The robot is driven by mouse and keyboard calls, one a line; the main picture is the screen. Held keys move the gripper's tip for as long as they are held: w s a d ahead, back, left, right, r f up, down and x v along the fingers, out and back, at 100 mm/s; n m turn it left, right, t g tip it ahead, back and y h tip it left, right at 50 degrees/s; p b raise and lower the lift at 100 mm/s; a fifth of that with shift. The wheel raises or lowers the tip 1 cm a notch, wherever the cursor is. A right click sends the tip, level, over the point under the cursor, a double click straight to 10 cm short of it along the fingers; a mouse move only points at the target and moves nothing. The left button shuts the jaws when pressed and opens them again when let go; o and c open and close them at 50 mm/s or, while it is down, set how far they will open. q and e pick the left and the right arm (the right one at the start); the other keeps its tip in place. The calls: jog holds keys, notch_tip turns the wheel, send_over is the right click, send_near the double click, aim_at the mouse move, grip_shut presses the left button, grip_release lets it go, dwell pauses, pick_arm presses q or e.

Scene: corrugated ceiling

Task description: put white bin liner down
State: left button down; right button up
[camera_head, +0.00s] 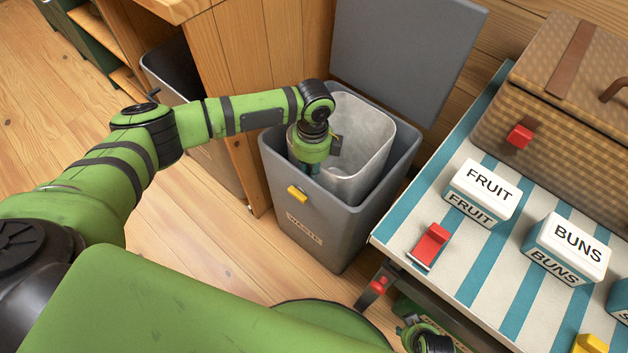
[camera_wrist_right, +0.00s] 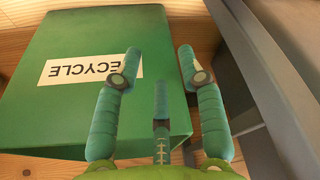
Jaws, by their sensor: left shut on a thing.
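The white bin liner (camera_head: 362,125) is an open, pale bucket shape sitting inside the grey waste bin (camera_head: 350,222), whose grey lid (camera_head: 405,50) stands up behind. It appears slightly tilted, and its base is hidden by the bin walls. My left gripper (camera_head: 308,168) reaches down at the liner's left side and is shut on its rim; the fingers are mostly hidden. My right gripper (camera_wrist_right: 158,65) is open, its fingers spread with nothing between them, in front of a green box marked RECYCLE (camera_wrist_right: 60,115).
A striped table (camera_head: 405,225) stands right of the bin with a FRUIT box (camera_head: 482,190), a BUNS box (camera_head: 567,245), a red clip (camera_head: 430,245) and a wicker basket (camera_head: 570,105). A wooden cabinet (camera_head: 260,60) is behind left. Wooden floor (camera_head: 215,245) is clear in front.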

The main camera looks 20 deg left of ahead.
pick_arm(q)
jog(key=shift+f+b, duration=0.45)
jog(key=shift+f, duration=1.45)
pick_arm(e)
jog(key=shift+s+r, duration=0.35)
pick_arm(q)
jog(key=shift+f, duration=0.15)
jog(key=c, duration=1.4)
grip_release()
pick_arm(e)
jog(key=shift+r+g, duration=0.1)
jog(key=shift+g, duration=0.2)
pick_arm(q)
jog(key=r+p, duration=0.1)
jog(key=r, duration=0.7)
jog(key=r+p, duration=0.1)
jog(key=r, duration=0.3)
jog(key=shift+w+d+r+p, duration=0.1)
jog(key=shift+w+r+p, duration=0.15)
jog(key=shift+p, duration=0.1)
pick_arm(e)
jog(key=shift+w+d+f+t, duration=0.2)
jog(key=shift+w+f+t, duration=0.5)
jog(key=shift+w+f, duration=0.1)
pick_arm(q)
jog(key=shift+f, duration=0.1)
